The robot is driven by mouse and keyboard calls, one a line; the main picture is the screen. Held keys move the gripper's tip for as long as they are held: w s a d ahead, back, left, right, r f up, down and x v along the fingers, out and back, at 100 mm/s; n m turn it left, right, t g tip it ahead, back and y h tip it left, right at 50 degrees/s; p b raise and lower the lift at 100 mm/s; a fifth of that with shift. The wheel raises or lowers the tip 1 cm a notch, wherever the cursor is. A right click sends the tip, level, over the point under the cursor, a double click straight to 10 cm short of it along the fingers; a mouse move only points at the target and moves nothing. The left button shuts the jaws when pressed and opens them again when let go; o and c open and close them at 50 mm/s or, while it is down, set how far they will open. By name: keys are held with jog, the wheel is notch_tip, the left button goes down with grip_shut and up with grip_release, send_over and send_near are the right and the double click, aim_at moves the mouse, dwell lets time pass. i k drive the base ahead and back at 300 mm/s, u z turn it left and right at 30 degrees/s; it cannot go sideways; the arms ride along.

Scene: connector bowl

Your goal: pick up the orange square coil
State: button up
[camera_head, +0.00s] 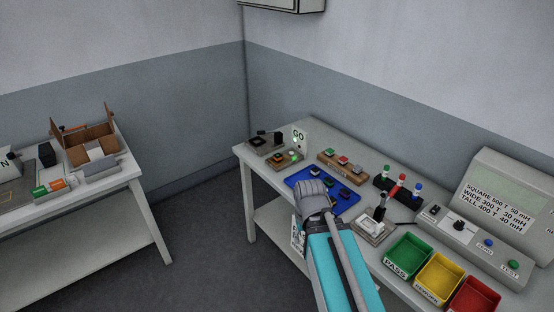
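A small orange block (277,157), which may be the orange square coil, sits on a grey-brown fixture near the GO sign at the far left of the right table. It is too small for me to make out its shape or windings. My gripper (311,190) is over the left part of the blue mat (346,205), nearer the camera than the orange block and to its right. My wrist hides the fingers, so I cannot see whether they are open or hold anything. Dark square pieces (345,193) lie on the mat; part of it is hidden behind my arm.
A wooden block (330,157) with coloured pieces and a black rack (384,183) with upright tools stand behind the mat. A white device (372,229), green (405,258), yellow (438,278) and red (474,297) bins and a grey console (480,243) fill the right. The left table (90,203) stands apart.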

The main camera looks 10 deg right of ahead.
aim_at(277, 157)
jog(key=i, duration=1)
